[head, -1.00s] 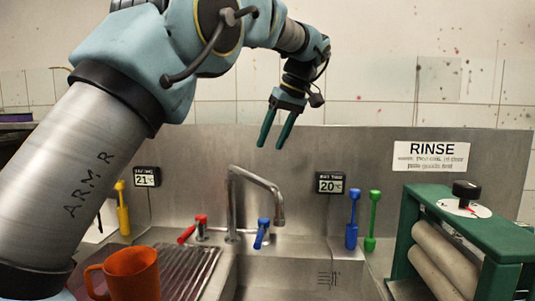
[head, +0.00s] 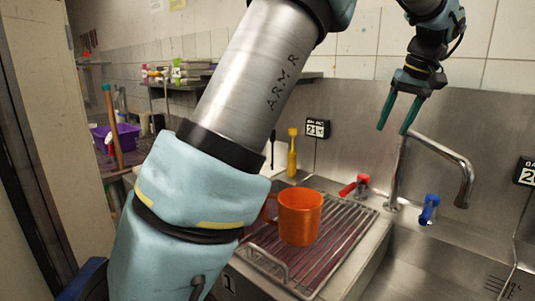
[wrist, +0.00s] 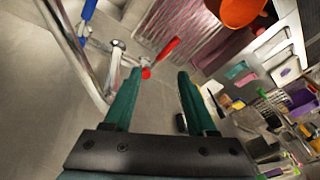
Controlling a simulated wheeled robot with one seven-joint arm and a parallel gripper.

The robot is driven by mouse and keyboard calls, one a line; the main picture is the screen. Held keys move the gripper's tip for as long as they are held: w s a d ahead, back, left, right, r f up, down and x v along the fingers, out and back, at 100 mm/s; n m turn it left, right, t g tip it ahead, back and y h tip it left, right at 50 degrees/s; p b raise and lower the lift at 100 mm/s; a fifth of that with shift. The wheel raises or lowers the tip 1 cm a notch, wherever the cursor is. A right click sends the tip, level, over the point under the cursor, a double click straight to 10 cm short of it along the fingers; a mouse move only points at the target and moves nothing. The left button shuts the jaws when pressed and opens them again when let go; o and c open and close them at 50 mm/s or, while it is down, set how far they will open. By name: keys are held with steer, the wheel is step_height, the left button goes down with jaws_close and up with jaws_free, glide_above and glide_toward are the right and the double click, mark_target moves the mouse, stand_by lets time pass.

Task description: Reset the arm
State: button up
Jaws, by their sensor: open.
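My gripper (head: 401,112) has two green fingers. They are apart with nothing between them, and they hang in the air in front of the steel splashback, above and to the left of the tap. In the wrist view my gripper (wrist: 158,100) is also open and empty. The red tap handle (wrist: 166,51) shows beyond and between the fingertips. My arm crosses the middle of the head view and hides part of the counter behind it.
An orange mug (head: 300,218) stands on the draining rack (head: 335,262) beside the sink. The tap (head: 440,150) has red (head: 354,186) and blue (head: 429,208) handles. A yellow tool (head: 292,155) stands by the wall. A purple basin (head: 122,138) sits at the far left.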

steer(key=w+a+f+g+h, duration=0.1)
steer(key=a+f, duration=0.4)
steer(key=a, duration=0.7)
steer(key=w+a+f, duration=0.1)
steer(key=a+f, duration=0.5)
steer(key=a, duration=0.5)
steer(key=s+a+f, duration=0.4)
steer(key=s+a, duration=0.2)
steer(key=a, duration=0.1)
steer(key=s+a+f+n, duration=0.1)
steer(key=s+a+f, duration=0.3)
steer(key=s+a, duration=0.2)
steer(key=a, duration=0.2)
steer(key=shift+s+a+f+g+h, duration=0.3)
steer(key=shift+s+f, duration=0.05)
steer(key=shift+f, duration=0.05)
